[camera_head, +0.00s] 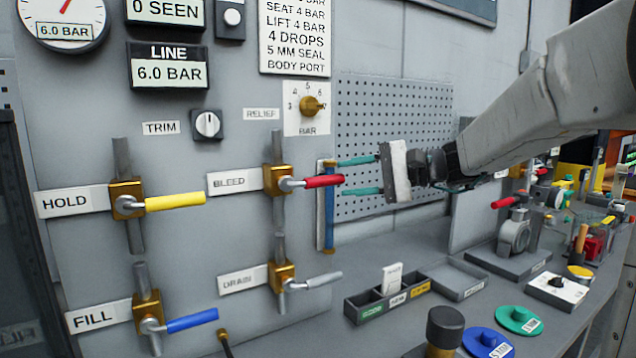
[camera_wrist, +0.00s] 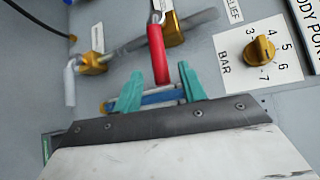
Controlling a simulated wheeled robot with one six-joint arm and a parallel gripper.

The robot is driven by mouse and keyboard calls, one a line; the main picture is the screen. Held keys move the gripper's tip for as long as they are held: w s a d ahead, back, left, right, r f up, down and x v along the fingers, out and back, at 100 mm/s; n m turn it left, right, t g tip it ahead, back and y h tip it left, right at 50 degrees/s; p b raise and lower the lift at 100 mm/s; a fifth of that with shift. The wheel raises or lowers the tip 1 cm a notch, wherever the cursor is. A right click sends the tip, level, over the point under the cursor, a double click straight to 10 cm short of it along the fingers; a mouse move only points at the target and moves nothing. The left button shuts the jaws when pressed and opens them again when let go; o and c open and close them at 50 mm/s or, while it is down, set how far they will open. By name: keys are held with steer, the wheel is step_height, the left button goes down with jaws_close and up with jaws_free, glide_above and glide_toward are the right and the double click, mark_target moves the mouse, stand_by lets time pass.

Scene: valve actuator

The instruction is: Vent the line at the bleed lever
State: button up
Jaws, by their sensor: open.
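The bleed lever (camera_head: 322,181) has a red handle pointing right, level, from a brass valve beside the BLEED label (camera_head: 233,182). In the wrist view the red handle (camera_wrist: 156,52) reaches down toward my fingers. My gripper (camera_head: 343,177) is open, its two teal fingers pointing left at the handle's free end. In the wrist view the handle's tip lies between the fingertips (camera_wrist: 160,73), with a gap on each side; whether they match in depth is unclear. The LINE display (camera_head: 167,68) reads 6.0 BAR, as does the dial gauge (camera_head: 64,18).
A blue vertical tube (camera_head: 328,222) stands just behind the fingers. The yellow HOLD lever (camera_head: 175,201), blue FILL lever (camera_head: 192,320) and grey DRAIN lever (camera_head: 318,281) are nearby. The relief knob (camera_head: 311,106) is above. A divided tray (camera_head: 388,304) sits on the bench below.

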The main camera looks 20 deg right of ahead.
mark_target(313, 182)
steer(key=x, duration=0.7)
steer(key=shift+s, duration=0.15)
jaws_close()
